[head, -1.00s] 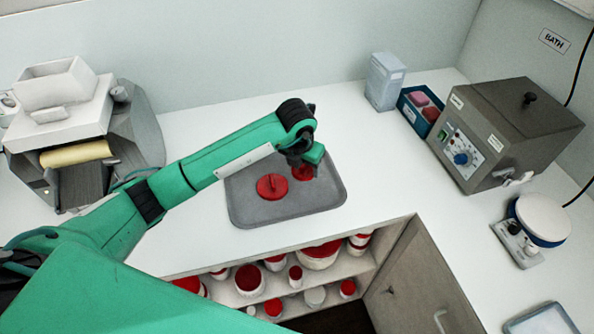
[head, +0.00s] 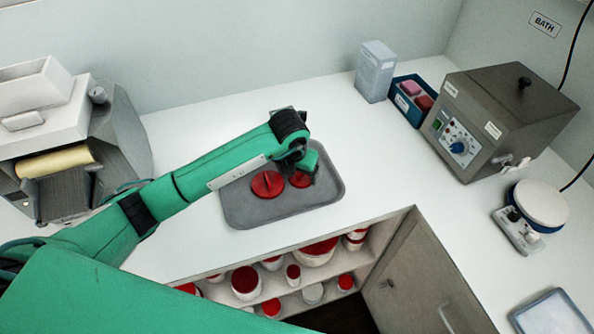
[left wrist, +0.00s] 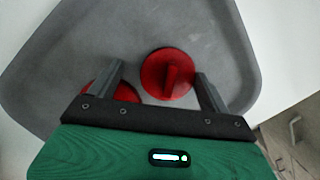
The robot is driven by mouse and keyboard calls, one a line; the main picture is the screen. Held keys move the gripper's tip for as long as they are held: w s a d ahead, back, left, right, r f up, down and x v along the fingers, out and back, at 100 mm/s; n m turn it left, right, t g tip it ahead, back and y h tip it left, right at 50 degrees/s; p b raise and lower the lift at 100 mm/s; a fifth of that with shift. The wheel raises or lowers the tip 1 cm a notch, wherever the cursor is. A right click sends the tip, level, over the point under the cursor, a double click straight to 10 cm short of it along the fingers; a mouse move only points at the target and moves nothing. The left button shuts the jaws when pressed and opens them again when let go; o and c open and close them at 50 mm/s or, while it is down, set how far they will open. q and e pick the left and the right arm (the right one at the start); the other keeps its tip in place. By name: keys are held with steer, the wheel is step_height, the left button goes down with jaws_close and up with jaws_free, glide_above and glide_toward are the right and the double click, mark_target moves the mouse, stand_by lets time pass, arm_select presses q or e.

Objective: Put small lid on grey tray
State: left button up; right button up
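The small red lid (head: 301,180) appears to lie on the grey tray (head: 240,214), right of the larger red lid (head: 267,185). In the left wrist view the small lid (left wrist: 166,72), with its upright grip, shows between the fingertips, with a gap on each side. The larger lid (left wrist: 112,92) is partly hidden behind the left-hand finger there, and the tray (left wrist: 70,50) fills the background. My left gripper (head: 308,172) is open just over the small lid, partly covering it. My right gripper is not in view.
An open cabinet (head: 385,235) below the counter holds several red-lidded tubs. A bath unit (head: 500,120), a blue bin (head: 412,100), a pale box (head: 375,72) and a round-topped device (head: 540,203) stand at right. A grey machine (head: 120,130) stands at left. Counter right of the tray is clear.

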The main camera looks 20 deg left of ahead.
mark_target(293, 183)
arm_select(q)
steer(key=shift+s+f, duration=0.15)
steer(key=shift+d, duration=0.1)
steer(key=shift+r+p, duration=0.25)
steer(key=shift+p, duration=0.05)
steer(key=shift+r, duration=0.35)
steer(key=b+v, duration=0.2)
steer(key=v, duration=0.9)
steer(key=shift+r+b, duration=0.2)
steer(key=shift+b, duration=0.15)
